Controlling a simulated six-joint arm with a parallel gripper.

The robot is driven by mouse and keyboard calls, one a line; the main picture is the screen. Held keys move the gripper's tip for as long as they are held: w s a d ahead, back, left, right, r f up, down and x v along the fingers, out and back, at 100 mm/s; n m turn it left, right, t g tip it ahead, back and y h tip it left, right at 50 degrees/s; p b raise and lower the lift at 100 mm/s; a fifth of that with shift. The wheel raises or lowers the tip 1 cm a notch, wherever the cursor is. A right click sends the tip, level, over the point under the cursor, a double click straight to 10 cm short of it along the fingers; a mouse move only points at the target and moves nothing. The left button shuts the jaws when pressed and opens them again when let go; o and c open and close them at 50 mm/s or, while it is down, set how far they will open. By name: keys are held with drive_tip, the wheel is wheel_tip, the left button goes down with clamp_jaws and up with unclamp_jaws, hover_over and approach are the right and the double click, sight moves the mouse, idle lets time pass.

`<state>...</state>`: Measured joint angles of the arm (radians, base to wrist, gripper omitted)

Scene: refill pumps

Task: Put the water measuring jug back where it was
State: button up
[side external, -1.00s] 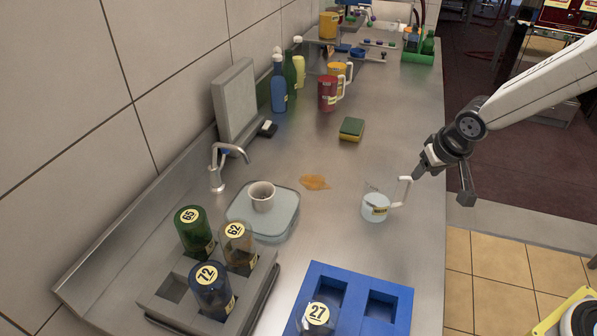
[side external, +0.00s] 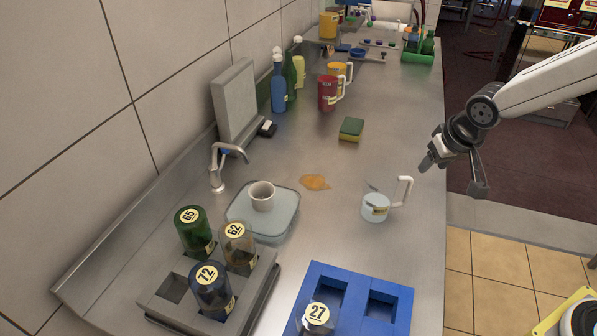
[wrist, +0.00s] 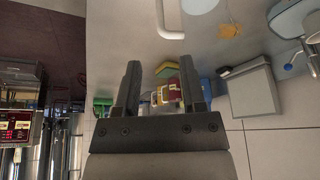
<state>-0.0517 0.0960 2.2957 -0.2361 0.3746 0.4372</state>
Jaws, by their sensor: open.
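The water measuring jug (side external: 375,209) is a small pale-blue cup with a yellow label and a tall white handle on its right. It stands upright on the steel counter, near the right edge. My gripper (side external: 453,177) is open and empty, to the right of the handle and above it, with a gap between them. In the wrist view, my gripper (wrist: 160,66) has its two fingers spread, and the white handle (wrist: 169,32) shows beyond the fingertips. The jug's body is cut off by the top edge there.
An orange spill (side external: 314,182) lies left of the jug. A sponge (side external: 351,129) lies behind. A blue rack (side external: 350,277) and a grey bottle rack (side external: 180,311) stand in front.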

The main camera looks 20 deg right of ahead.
drive_tip(key=s+f+n+g, duration=0.2)
drive_tip(key=s+f, duration=0.2)
drive_tip(key=s, duration=0.6)
drive_tip(key=shift+d+f+y, duration=0.2)
drive_tip(key=shift+f+y, duration=0.05)
drive_tip(key=shift+y, duration=0.15)
